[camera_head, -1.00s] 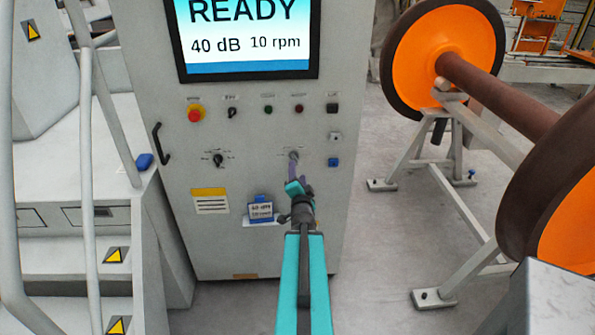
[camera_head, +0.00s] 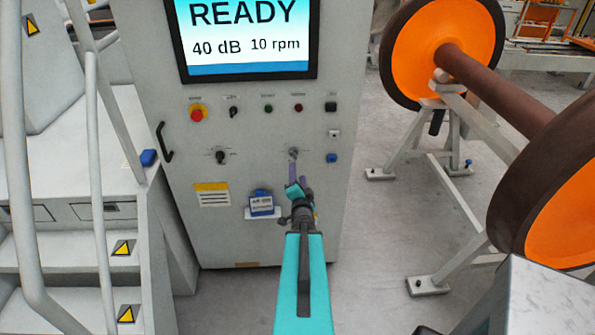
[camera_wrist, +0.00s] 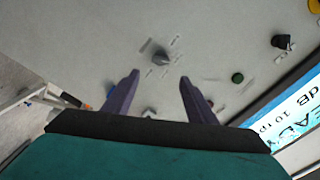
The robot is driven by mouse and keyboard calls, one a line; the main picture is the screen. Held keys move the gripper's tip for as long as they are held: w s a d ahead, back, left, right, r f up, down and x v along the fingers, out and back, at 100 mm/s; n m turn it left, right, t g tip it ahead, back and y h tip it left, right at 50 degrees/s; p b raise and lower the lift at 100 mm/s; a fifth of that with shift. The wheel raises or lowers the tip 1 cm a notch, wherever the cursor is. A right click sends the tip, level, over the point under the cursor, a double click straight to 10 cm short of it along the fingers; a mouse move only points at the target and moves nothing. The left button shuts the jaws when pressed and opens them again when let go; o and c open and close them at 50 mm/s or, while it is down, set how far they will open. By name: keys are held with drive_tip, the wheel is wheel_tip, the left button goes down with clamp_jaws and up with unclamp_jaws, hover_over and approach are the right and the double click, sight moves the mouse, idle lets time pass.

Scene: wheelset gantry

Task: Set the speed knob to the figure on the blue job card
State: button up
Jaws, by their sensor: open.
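The grey control cabinet (camera_head: 180,235) carries two dark dial knobs, a left one (camera_head: 219,157) and a right one (camera_head: 293,153). Their labels are too small to read, so I cannot tell by text which is speed. My gripper (camera_head: 292,172) is in front of the right knob. In the wrist view my gripper (camera_wrist: 158,75) is open, and the right knob (camera_wrist: 160,57) shows just beyond and between the fingertips, with nothing held. The blue job card (camera_head: 261,206) stands on a small ledge below, its figures unclear. The screen (camera_head: 245,38) reads READY, 40 dB, 10 rpm.
Above the knobs are a red emergency stop (camera_head: 197,113), a black switch (camera_head: 233,112) and small buttons. A blue button (camera_head: 332,158) is right of the right knob. Steps with railings are left; an orange wheelset (camera_head: 440,40) on a stand is right.

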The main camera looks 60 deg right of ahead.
drive_tip(key=shift+p+v, duration=1.3)
drive_tip(key=shift+p, duration=0.2)
